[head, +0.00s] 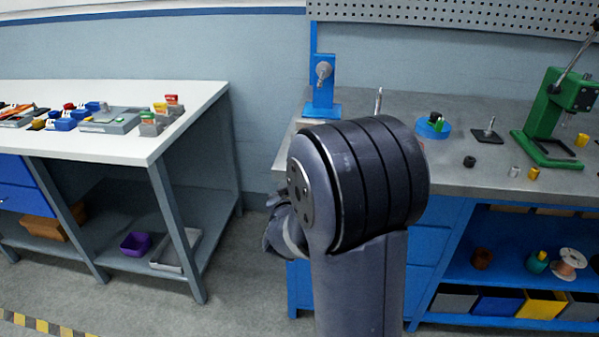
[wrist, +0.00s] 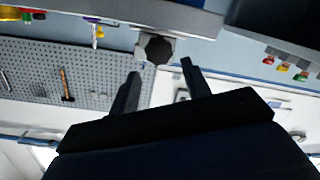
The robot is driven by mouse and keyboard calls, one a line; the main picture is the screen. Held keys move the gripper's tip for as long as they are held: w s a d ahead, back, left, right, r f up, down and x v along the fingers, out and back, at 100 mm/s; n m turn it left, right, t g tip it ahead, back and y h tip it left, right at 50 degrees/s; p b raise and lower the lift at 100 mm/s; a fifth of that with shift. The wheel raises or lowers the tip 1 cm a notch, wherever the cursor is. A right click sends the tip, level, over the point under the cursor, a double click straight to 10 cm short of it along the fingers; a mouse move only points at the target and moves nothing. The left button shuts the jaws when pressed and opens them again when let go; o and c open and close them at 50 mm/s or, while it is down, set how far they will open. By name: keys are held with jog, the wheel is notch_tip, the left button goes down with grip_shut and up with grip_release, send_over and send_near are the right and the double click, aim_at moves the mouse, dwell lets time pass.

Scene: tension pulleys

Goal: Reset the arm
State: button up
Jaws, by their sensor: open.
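My gripper (wrist: 160,85) shows in the wrist view with its two dark fingers spread apart and nothing between them. A dark knob on a grey block (wrist: 155,48) appears beyond the fingertips, apart from them as far as I can tell. In the head view my arm rises in front of the grey-topped workbench (head: 460,180). My gripper's fingers are hidden behind the arm there. The wrist view is tilted and looks toward a pegboard wall (wrist: 60,75).
A blue stand (head: 322,85), a blue round part (head: 433,128) and a green press (head: 550,115) stand on the right bench. A white table (head: 120,140) with several small parts is at left. Floor (head: 240,270) between the benches is clear.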

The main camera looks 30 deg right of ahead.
jog(key=shift+v, duration=1)
jog(key=shift+w+d, duration=0.1)
jog(key=x, duration=1)
jog(key=shift+w+d, duration=0.25)
jog(key=shift+w, duration=0.05)
jog(key=shift+s+a, duration=0.1)
jog(key=shift+s, duration=0.05)
